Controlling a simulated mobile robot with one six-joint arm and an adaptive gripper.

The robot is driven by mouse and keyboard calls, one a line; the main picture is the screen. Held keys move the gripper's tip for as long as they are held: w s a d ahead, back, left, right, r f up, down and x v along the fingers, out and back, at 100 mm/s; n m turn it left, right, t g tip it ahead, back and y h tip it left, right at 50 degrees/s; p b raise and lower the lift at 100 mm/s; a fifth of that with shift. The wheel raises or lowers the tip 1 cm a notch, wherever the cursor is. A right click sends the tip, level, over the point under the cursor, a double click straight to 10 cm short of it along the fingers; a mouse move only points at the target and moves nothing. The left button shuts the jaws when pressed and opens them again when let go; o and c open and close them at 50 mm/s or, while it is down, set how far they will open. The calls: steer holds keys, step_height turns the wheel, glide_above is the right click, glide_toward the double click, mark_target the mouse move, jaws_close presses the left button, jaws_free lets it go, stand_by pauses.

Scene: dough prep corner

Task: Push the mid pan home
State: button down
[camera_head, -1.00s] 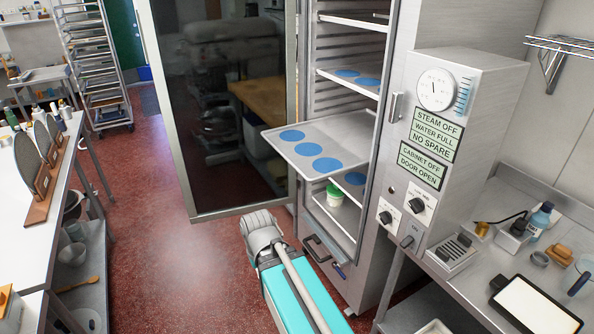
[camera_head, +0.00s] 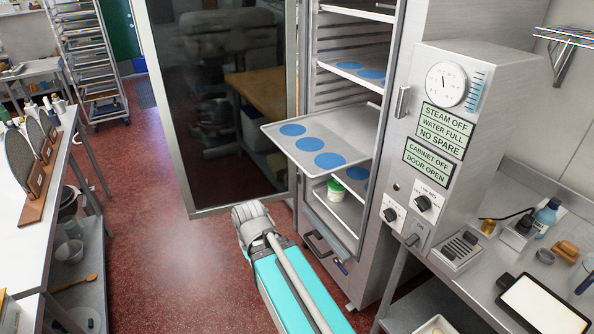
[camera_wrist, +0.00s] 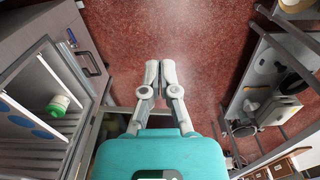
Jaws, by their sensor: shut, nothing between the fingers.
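The mid pan (camera_head: 346,127), a pale tray with several blue discs, sticks well out of the open cabinet (camera_head: 374,210) toward the left. Its rear end is inside the cabinet. My gripper (camera_head: 251,222) is below and left of the pan's front edge in the head view, apart from it. In the wrist view my gripper (camera_wrist: 156,78) has its two pale fingers together, with nothing between them, over bare floor. The cabinet's open side is at the left there. I cannot tell which tray in the wrist view is the mid pan.
The dark glass cabinet door (camera_head: 215,105) stands open at the left of the pan. A green-lidded tub (camera_head: 336,191) sits on a lower level inside. A control box (camera_head: 455,125) is at the right. Red floor (camera_head: 150,235) is clear between the cabinet and the left bench (camera_head: 30,230).

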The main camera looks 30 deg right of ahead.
steer(key=w+d+r+n+h+p, duration=0.3)
steer(key=w+d+r+n, duration=0.1)
steer(key=w, duration=0.4)
steer(key=w+d+r+n+h+p, duration=0.3)
steer(key=w+d+r+n, duration=0.2)
steer(key=w+n, duration=0.3)
steer(key=w+d+r+n+h+p, duration=0.2)
steer(key=w+d+r+n, duration=0.3)
steer(key=w, duration=0.5)
steer(key=shift+d+n+h+p, duration=0.4)
steer(key=shift+d+n+h, duration=0.1)
steer(key=shift+n, duration=0.2)
steer(key=shift+d, duration=0.1)
steer(key=d+r+b+x, duration=0.2)
steer(key=b+x, duration=0.5)
steer(key=x, duration=0.5)
steer(key=shift+w+d+f, duration=0.15)
steer(key=shift+w+f, duration=0.05)
steer(key=shift+w, duration=0.1)
steer(key=shift+w+d, duration=0.1)
steer(key=shift+d, duration=0.05)
